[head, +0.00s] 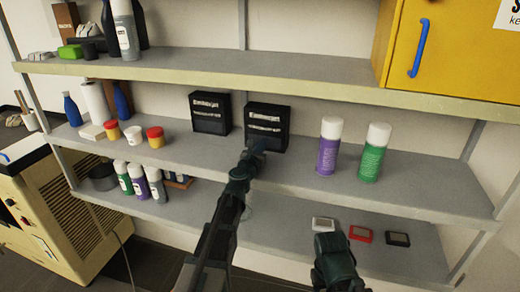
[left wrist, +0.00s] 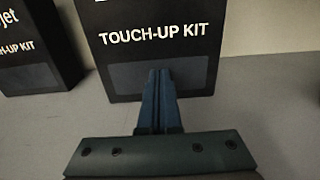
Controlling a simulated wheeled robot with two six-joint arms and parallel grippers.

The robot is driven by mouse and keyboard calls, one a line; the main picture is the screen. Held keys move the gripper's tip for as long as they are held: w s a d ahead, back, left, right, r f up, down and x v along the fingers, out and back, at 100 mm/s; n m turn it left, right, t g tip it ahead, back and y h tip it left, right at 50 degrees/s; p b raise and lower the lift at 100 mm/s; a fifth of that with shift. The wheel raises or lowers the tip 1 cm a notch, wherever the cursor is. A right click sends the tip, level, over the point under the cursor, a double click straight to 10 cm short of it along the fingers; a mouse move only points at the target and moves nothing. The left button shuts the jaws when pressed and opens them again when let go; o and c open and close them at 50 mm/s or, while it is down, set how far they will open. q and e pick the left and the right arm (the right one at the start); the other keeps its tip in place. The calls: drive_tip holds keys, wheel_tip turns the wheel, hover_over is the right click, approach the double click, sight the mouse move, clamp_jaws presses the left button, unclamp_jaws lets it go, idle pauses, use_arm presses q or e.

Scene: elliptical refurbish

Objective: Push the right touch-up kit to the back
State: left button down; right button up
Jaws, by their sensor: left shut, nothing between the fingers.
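Two black touch-up kit boxes stand upright side by side on the middle shelf (head: 300,168). The right touch-up kit (head: 267,120) has my left gripper (head: 256,147) at its lower front face. The left touch-up kit (head: 210,112) stands a little apart from it. In the left wrist view, the right touch-up kit (left wrist: 160,35) fills the top middle, and the closed fingers of my left gripper (left wrist: 160,75) overlap its lower front; I cannot tell whether they touch. The left touch-up kit (left wrist: 32,50) shows at the left. My right gripper (head: 328,240) is near the lower shelf's front; its jaws are unclear.
A purple spray can (head: 328,146) and a green spray can (head: 374,152) stand to the right of the kits. Small jars (head: 133,135) stand to the left. The upper shelf (head: 250,75) hangs above. Small flat square items (head: 361,233) lie on the lower shelf.

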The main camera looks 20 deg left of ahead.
sight(266, 138)
use_arm(q)
drive_tip(key=w, duration=0.5)
drive_tip(key=shift+w+d, duration=0.1)
drive_tip(key=shift+w, duration=0.15)
drive_tip(key=shift+s, duration=0.15)
drive_tip(key=shift+s, duration=0.1)
